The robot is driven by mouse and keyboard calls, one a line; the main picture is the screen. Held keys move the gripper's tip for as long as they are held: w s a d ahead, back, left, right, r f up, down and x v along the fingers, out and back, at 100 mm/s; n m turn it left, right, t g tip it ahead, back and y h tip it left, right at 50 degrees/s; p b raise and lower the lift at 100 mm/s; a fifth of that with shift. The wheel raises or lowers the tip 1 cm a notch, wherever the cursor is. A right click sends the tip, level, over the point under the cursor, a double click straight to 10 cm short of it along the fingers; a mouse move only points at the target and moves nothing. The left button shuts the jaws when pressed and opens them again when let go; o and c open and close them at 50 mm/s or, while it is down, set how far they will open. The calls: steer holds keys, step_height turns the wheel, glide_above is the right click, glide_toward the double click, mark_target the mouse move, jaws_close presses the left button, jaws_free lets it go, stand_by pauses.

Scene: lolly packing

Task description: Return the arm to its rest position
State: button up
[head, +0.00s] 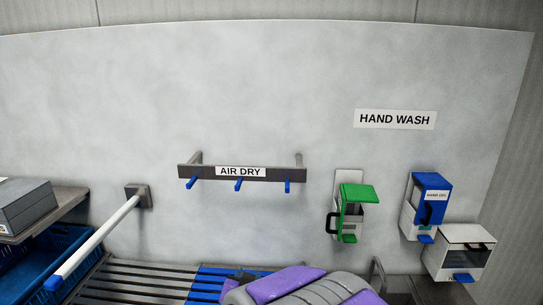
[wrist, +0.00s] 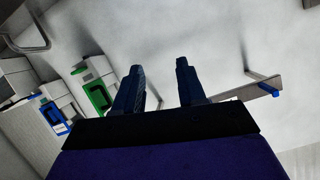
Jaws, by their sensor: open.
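My gripper (wrist: 159,74) shows in the wrist view with its two dark fingers spread apart. There is nothing between them, only the pale wall behind. In the head view, a purple and grey arm part (head: 300,288), mine, lies low at the bottom centre, over the slatted bench. The gripper's fingers cannot be made out in the head view.
The AIR DRY rack (head: 240,172) with blue pegs, a green dispenser (head: 354,210), a blue dispenser (head: 430,200) and a white box (head: 462,250) are on the wall. A white bar (head: 95,240) juts out at left, near a blue crate (head: 40,258).

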steer(key=s+d+f+n+g+b, duration=0.1)
steer(key=s+d+f+g+b, duration=0.2)
steer(key=s, duration=0.9)
steer(key=s+d+f+n+g+b, duration=0.1)
steer(key=s+d+f+g+b, duration=0.1)
steer(key=s+d+g, duration=0.5)
steer(key=s+d+f+n+g+b, duration=0.1)
steer(key=s+d+f+g+b, duration=0.2)
steer(key=s+d, duration=0.8)
steer(key=s+g+b, duration=0.2)
steer(key=s, duration=0.6)
steer(key=shift+s+f+y, duration=0.25)
steer(key=shift+f+y, duration=0.1)
steer(key=shift+y, duration=0.05)
